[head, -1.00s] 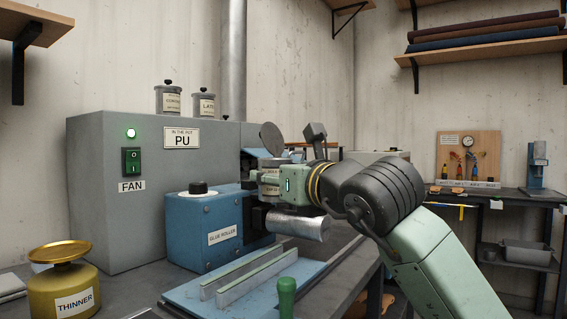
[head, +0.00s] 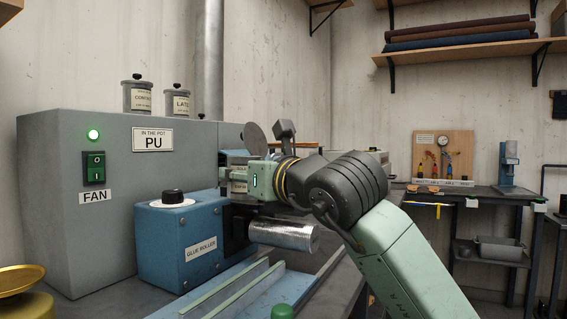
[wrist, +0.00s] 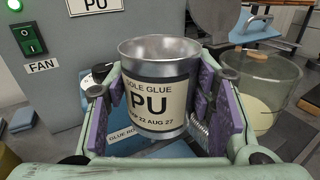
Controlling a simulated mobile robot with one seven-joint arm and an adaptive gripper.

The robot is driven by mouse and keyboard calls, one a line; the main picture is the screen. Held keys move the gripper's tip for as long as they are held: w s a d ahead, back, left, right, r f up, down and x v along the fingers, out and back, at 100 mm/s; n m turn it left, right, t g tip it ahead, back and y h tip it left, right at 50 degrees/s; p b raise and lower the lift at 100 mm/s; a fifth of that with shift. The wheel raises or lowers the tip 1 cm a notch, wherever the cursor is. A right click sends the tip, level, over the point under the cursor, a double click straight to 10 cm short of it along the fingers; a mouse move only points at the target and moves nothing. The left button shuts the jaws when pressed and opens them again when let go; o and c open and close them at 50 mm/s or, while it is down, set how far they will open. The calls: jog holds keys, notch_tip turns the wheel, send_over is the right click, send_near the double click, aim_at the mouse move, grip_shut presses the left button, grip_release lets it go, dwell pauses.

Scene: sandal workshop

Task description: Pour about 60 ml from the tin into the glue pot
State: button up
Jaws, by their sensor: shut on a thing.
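My gripper (wrist: 165,112) is shut on the tin (wrist: 158,92), a metal can labelled "SOLE GLUE PU". The tin is open at the top, and its inside looks bare metal near the rim; the level of glue in it is hidden. In the head view my gripper (head: 240,180) holds the tin (head: 237,160) roughly upright beside the glue roller, and the arm hides part of it. The glue pot (wrist: 262,88), a see-through round vessel with pale liquid low inside, stands right of the tin in the wrist view, apart from it. The head view hides the pot.
A blue glue roller machine (head: 178,235) with a silver roller (head: 284,235) stands beside my gripper. A grey cabinet (head: 60,160) bears a sign (head: 152,140) reading "IN THE POT PU" and a fan switch with a green light. A yellow thinner can (head: 22,290) stands front left.

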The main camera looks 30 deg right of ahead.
jog(key=shift+m, duration=0.7)
jog(key=r+p, duration=0.3)
jog(key=d+r+p, duration=0.1)
jog(key=r, duration=0.1)
jog(key=shift+w, duration=0.1)
jog(key=r+m+p, duration=0.1)
jog(key=p, duration=0.1)
jog(key=d+m+p, duration=0.1)
jog(key=d+r+p, duration=0.1)
jog(key=p, duration=0.1)
jog(key=shift+w+r+m+g+p, duration=0.25)
jog(key=shift+r+m+g+p, duration=0.1)
jog(key=shift+m+g, duration=0.05)
jog(key=m+p, duration=0.1)
jog(key=d+m+p, duration=0.1)
jog(key=d+f+m+p, duration=0.1)
jog(key=shift+w+g+y, duration=0.3)
jog(key=shift+y, duration=0.1)
jog(key=shift+d+r+m+p, duration=0.2)
jog(key=shift+r+m+p, duration=0.3)
jog(key=shift+p, duration=0.4)
jog(key=shift+m+g+p, duration=0.3)
jog(key=shift+m+p, duration=0.25)
jog(key=shift+m, duration=0.05)
jog(key=shift+w+d+r+m+y+p, duration=0.15)
jog(key=shift+d+m+y+p, duration=0.15)
jog(key=shift+d+y+p, duration=0.15)
